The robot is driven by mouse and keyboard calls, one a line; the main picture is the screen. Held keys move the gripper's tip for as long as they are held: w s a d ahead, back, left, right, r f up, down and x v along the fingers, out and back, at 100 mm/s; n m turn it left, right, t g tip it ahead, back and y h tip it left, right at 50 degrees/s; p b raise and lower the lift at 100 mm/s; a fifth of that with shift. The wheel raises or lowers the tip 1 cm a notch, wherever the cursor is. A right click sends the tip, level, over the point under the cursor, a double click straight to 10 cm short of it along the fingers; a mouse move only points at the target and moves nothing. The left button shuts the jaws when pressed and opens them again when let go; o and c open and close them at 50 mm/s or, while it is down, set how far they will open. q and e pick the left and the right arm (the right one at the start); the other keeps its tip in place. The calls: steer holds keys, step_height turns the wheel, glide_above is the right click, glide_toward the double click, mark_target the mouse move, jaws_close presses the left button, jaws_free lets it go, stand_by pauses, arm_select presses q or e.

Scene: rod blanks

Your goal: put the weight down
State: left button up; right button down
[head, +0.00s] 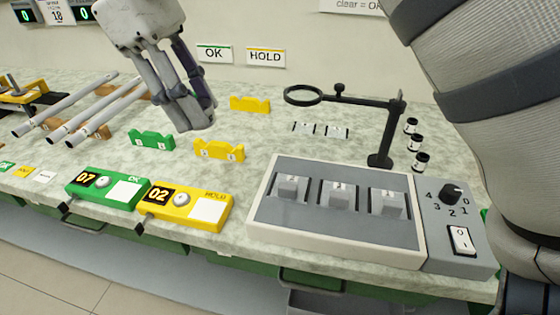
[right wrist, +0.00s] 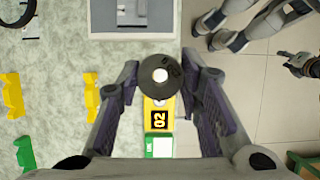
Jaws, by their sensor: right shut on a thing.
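My right gripper (head: 192,112) hangs over the bench in the head view, fingers pointing down, above and behind the yellow HOLD counter. The right wrist view shows a dark round weight (right wrist: 151,89) with a pale centre between its two fingers, which are shut on it. In the head view the fingers mostly hide the weight. In the wrist view it overlaps the yellow counter marked 02 (right wrist: 158,120).
A green 07 counter (head: 107,188) and yellow 02 counter (head: 187,206) line the front edge. Yellow (head: 219,150) and green (head: 152,140) cradles stand behind. A grey switch panel (head: 340,240), magnifier stand (head: 380,159) and small black-capped bottles (head: 415,143) are right. Pale rods (head: 65,105) lie left.

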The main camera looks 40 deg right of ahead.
steer(key=s+d+f, duration=0.1)
steer(key=d+f, duration=0.2)
steer(key=s+d+f, duration=0.1)
steer(key=d+f, duration=0.2)
steer(key=f, duration=0.1)
steer(key=s+d+f+p, duration=0.1)
steer(key=d+f, duration=0.2)
steer(key=d, duration=0.1)
steer(key=shift+f, duration=0.35)
arm_select(q)
steer(key=shift+w+r+t, duration=0.4)
steer(key=shift+w+r, duration=0.6)
arm_select(e)
steer(key=shift+w+f, duration=0.1)
steer(key=shift+f, duration=0.35)
arm_select(q)
steer(key=shift+r, duration=0.1)
arm_select(e)
steer(key=shift+f, duration=0.25)
steer(key=c, duration=1.1)
jaws_free()
steer(key=shift+r, duration=0.1)
